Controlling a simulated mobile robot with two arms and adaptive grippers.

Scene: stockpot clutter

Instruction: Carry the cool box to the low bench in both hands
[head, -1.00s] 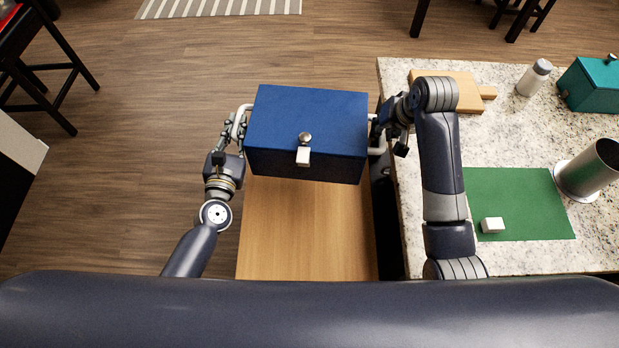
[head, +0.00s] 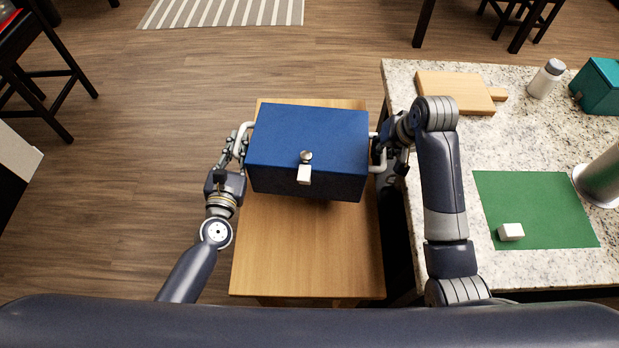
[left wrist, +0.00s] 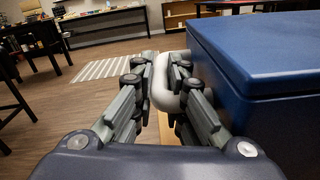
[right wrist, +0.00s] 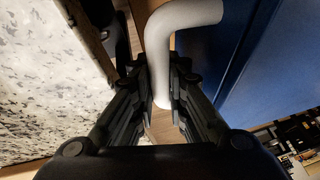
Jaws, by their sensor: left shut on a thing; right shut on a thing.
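The blue cool box (head: 308,136), lid closed with a silver knob and white latch on its front, is over the low wooden bench (head: 300,250) in the head view. I cannot tell whether it touches the bench top. My left gripper (head: 238,142) is shut on the white handle at the box's left side; the handle shows between its fingers in the left wrist view (left wrist: 163,82). My right gripper (head: 382,150) is shut on the white handle at the right side, which also shows in the right wrist view (right wrist: 165,75). The box looks about level.
A granite counter (head: 440,135) stands close along the right of the bench, under my right arm. It bears a cutting board (head: 450,92), a white bottle (head: 546,78), a teal box (head: 603,86), a green mat (head: 540,200) with a white block (head: 511,232), and a metal cylinder (head: 602,178).

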